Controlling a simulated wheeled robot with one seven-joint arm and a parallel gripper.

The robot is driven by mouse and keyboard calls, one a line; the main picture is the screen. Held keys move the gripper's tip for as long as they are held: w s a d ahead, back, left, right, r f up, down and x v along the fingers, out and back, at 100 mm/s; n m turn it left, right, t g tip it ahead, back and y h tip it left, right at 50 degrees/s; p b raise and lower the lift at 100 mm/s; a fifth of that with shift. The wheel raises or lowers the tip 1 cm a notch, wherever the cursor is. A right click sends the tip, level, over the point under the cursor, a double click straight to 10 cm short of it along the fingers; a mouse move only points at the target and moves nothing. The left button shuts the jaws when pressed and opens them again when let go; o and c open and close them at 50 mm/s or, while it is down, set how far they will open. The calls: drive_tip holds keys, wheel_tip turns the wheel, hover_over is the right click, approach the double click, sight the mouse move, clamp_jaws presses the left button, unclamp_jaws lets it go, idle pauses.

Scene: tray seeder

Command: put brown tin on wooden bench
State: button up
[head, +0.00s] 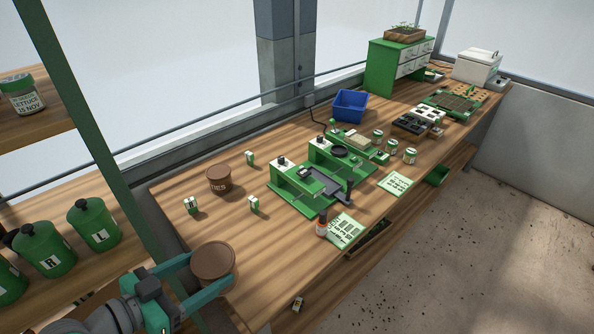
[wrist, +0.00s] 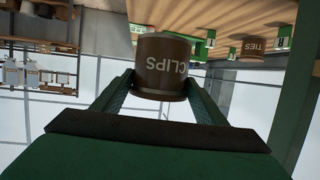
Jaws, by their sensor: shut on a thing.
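A brown tin (head: 212,263) is between the two teal fingers of my gripper (head: 208,278), at the near left end of the wooden bench (head: 275,275). The wrist view shows the tin (wrist: 162,68) with the word CLIPS, gripped between both fingers (wrist: 160,92). In the head view I cannot tell whether the tin touches the bench or is above it. A second brown tin (head: 219,181), marked TIES, stands on the bench farther back; it also shows in the wrist view (wrist: 252,47).
Small white-and-green blocks (head: 254,204) stand around the TIES tin. A green seeder machine (head: 305,187) fills the bench's middle. A shelf with green canisters (head: 93,224) is at left.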

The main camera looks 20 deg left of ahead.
drive_tip(key=shift+w+d+f, duration=0.1)
drive_tip(key=shift+w+f, duration=0.1)
drive_tip(key=shift+w, duration=0.3)
drive_tip(key=shift+w+a+f, duration=0.2)
drive_tip(key=shift+w+f, duration=2.95)
drive_tip(key=shift+w, duration=0.05)
drive_tip(key=shift+w+a+f, duration=0.2)
drive_tip(key=shift+w+f, duration=2.9)
drive_tip(key=shift+w, duration=0.1)
drive_tip(key=shift+f, duration=0.15)
drive_tip(key=o, duration=1.2)
drive_tip(key=shift+o, duration=0.2)
